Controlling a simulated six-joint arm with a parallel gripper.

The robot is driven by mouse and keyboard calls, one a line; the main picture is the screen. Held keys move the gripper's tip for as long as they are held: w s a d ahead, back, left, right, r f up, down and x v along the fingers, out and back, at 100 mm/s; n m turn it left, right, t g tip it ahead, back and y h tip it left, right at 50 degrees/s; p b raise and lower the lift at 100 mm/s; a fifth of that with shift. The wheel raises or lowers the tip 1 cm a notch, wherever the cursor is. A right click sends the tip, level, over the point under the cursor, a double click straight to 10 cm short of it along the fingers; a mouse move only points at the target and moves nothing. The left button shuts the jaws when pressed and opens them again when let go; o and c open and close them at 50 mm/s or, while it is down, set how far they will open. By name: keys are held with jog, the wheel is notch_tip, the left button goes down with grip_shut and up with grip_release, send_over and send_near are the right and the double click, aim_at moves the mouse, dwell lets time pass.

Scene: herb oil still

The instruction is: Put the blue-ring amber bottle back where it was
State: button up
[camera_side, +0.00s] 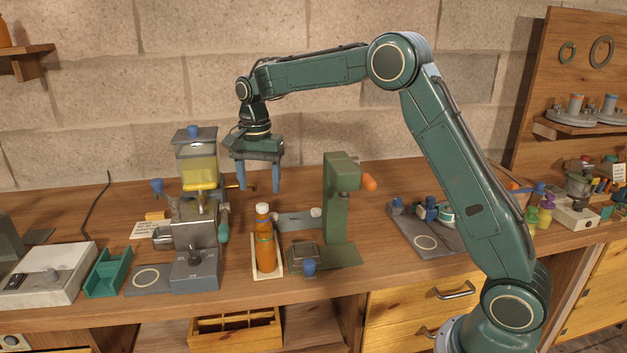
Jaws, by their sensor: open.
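An amber bottle (264,230) with a white cap stands upright in a narrow cream tray (278,274) at the front middle of the bench. A thin ring around it looks greenish; I cannot tell for sure whether it is blue. An orange-amber shape continues below the ring, and I cannot tell whether a second bottle stands there. My gripper (258,188) is open and empty, pointing down above and slightly behind the bottle cap. Its two blue fingers are apart, and it does not appear to touch the bottle.
Left of the tray stands the still (194,235) with a yellow-filled hopper. Right of it is a green press (340,205) with an orange knob. A teal tray (108,272) and a white scale (45,275) are farther left.

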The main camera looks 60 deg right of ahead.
jog(key=shift+r, duration=0.45)
dwell(0.3)
jog(key=shift+s+a+r, duration=0.1)
jog(key=shift+s+r, duration=0.3)
jog(key=shift+r, duration=0.05)
jog(key=s+a+r+n+t, duration=0.1)
jog(key=s+r+n, duration=0.2)
jog(key=s+r, duration=0.35)
jog(key=s+a+r+n+t, duration=0.2)
jog(key=s+r+n, duration=0.15)
jog(key=s, duration=0.65)
jog(key=s+f+n+t, duration=0.1)
jog(key=s+f+n, duration=0.1)
jog(key=s, duration=0.6)
jog(key=s+a+f+n+t, duration=0.1)
jog(key=s+f+n, duration=0.2)
jog(key=s, duration=0.6)
jog(key=shift+s+a+n+t, duration=0.2)
jog(key=shift+s+n+t, duration=0.1)
jog(key=shift+n, duration=0.65)
jog(key=shift+f, duration=0.1)
